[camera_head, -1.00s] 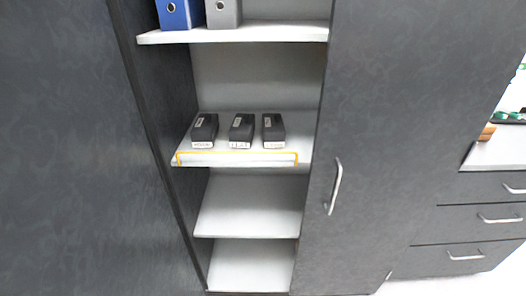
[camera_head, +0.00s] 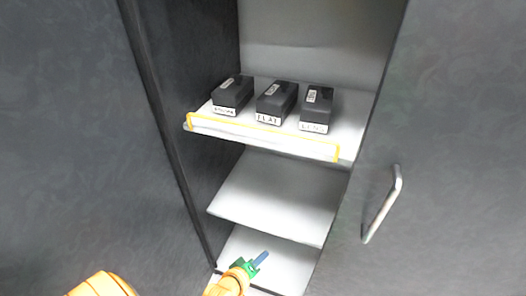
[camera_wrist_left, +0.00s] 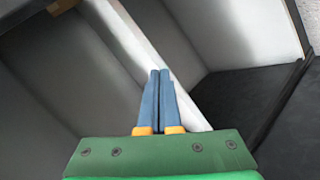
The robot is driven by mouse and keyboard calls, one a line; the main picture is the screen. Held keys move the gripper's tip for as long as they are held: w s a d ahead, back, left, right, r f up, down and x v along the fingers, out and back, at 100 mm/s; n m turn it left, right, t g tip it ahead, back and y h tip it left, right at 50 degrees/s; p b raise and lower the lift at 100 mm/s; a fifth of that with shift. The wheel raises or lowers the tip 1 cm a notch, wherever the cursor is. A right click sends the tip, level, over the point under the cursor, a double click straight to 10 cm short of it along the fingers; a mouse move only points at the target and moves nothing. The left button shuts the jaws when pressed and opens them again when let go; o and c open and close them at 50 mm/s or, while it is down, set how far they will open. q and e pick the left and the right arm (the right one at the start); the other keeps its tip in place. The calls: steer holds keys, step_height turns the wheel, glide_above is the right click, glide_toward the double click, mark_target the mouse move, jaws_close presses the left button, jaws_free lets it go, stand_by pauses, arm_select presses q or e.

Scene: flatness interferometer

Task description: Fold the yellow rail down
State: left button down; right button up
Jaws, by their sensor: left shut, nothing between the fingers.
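The yellow rail (camera_head: 262,128) stands up along the front edge of the middle shelf (camera_head: 347,128), in front of three black boxes. My left gripper (camera_head: 262,257) is low in the head view, below the rail and in front of the lower shelves, apart from the rail. Its blue fingers are together with nothing between them. In the left wrist view the fingers (camera_wrist_left: 160,90) show closed in front of a white shelf edge; the rail does not show there. My right gripper is not in view.
The labelled black boxes (camera_head: 233,92), (camera_head: 277,100) and (camera_head: 317,107) stand on the shelf behind the rail. A grey door with a handle (camera_head: 381,204) is on the right, a dark panel (camera_head: 70,130) on the left. The lower shelf (camera_head: 280,195) is empty.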

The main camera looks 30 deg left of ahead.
arm_select(q)
steer(key=w+a+r+n+t+y+b, duration=0.2)
steer(key=w+a+r+n+t+b, duration=0.2)
steer(key=w+r+n+t+b, duration=0.45)
steer(key=s+a+r+n+t+y+b, duration=0.1)
steer(key=s+r+n+t+y+b, duration=0.1)
steer(key=r+n, duration=0.6)
steer(key=s+a+r+n+t+y+b, duration=0.1)
steer(key=s+r+n+t+y+b, duration=0.1)
steer(key=r+n, duration=0.7)
step_height(320, 180, up, 5)
steer(key=shift+s+a+f+t, duration=0.15)
steer(key=shift+s+a+t, duration=0.1)
steer(key=shift+s+t, duration=0.5)
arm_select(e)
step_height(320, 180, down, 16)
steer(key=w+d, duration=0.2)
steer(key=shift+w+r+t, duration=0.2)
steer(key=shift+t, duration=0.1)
